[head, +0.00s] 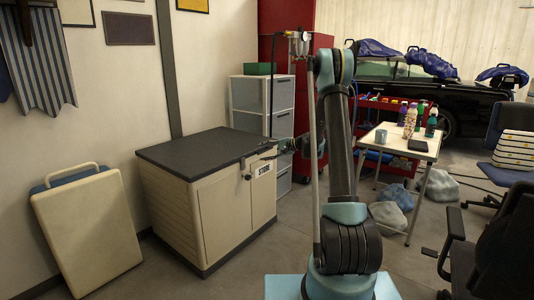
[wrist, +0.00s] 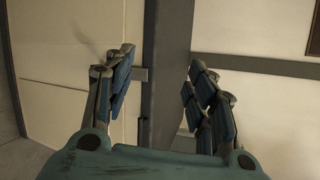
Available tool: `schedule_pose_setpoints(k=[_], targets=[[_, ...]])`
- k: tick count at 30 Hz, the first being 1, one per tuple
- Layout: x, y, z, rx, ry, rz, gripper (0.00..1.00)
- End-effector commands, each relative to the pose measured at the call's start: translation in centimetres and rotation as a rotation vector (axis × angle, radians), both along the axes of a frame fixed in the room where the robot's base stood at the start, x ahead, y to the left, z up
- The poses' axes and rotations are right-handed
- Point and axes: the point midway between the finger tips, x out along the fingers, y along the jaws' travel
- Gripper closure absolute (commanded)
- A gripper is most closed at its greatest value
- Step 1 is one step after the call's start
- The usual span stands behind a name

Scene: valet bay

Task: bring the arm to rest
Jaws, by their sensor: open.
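My arm (head: 340,165) stands in the middle of the head view, raised and bent, with its end reaching left toward the beige storage cabinet (head: 175,195). My gripper (head: 268,153) is small there, near the right front edge of the cabinet's dark top (head: 205,148). In the wrist view my gripper (wrist: 163,88) is open, its two blue fingers spread wide with nothing held between them. Behind the fingers are a beige panel (wrist: 70,55) and a dark grey upright band (wrist: 167,60). Whether a finger touches the cabinet cannot be told.
A drawer unit (head: 283,110) stands behind the cabinet. A small table (head: 405,140) with bottles and a mug is at right, with bags (head: 388,215) beneath. Office chairs (head: 495,235) are at far right. A folded beige case (head: 88,225) leans at left. Floor before the cabinet is clear.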

Motion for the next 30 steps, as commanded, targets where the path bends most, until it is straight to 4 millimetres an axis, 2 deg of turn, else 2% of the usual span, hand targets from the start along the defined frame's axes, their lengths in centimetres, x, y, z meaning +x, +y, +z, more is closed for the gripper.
schedule_pose_setpoints(k=[1, 6, 15, 22, 30], targets=[[-1.0, -0.1, 1.0, -0.026, -0.005, 0.005, 0.49], [-4.2, -0.6, 3.3, -0.12, -0.026, 0.022, 0.49], [-10.7, -2.0, 6.6, -0.284, -0.058, 0.057, 0.49], [-16.2, -3.3, 8.2, -0.408, -0.081, 0.089, 0.49], [-23.1, -5.3, 9.2, -0.554, -0.105, 0.13, 0.49]])
